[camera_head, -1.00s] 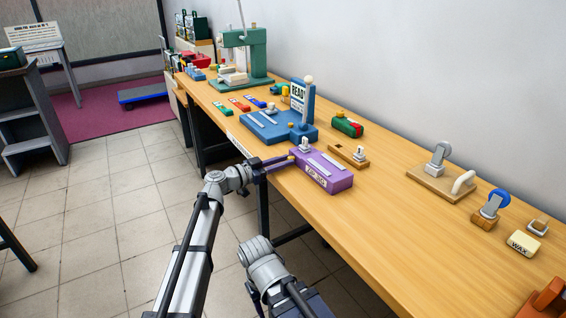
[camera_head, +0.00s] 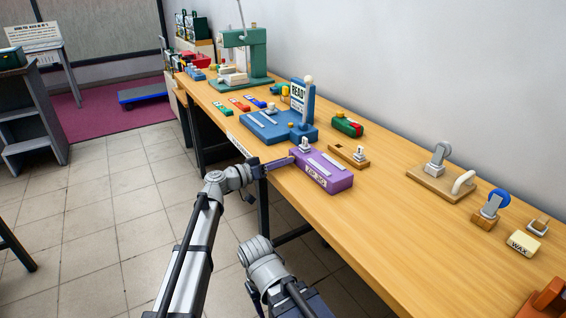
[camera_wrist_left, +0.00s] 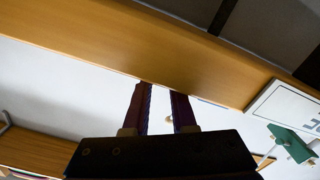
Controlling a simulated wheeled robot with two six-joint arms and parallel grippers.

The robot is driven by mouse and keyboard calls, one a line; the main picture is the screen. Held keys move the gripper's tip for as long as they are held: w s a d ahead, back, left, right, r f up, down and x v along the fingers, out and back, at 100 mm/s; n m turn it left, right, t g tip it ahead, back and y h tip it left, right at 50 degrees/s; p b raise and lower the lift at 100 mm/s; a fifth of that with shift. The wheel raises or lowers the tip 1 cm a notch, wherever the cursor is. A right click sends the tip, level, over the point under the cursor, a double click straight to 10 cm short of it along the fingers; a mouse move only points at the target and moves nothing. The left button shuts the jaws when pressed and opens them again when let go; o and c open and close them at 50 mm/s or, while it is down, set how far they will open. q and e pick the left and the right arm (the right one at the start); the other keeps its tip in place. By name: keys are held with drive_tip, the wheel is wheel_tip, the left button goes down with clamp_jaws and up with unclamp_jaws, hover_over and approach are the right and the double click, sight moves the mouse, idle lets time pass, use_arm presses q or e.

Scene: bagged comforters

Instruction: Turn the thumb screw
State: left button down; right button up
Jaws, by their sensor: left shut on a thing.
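A purple box (camera_head: 325,172) with a label on its front sits at the near edge of the workbench, with pale strips and a small clamp on top. My left gripper (camera_head: 291,160) reaches in from the left to the box's left end. Its fingers are shut on the thumb screw there, which they hide in the head view. In the left wrist view the two dark fingers (camera_wrist_left: 163,90) stand a small gap apart, and their tips are hard to make out. My right arm shows low in the head view, but its gripper is out of view.
The wooden workbench (camera_head: 420,232) runs along the wall. A blue fixture (camera_head: 270,127) with a sign stands behind the purple box.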

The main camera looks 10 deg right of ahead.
idle(0.4)
use_arm(q)
drive_tip(key=c, duration=0.7)
unclamp_jaws()
drive_tip(key=shift+c, duration=0.2)
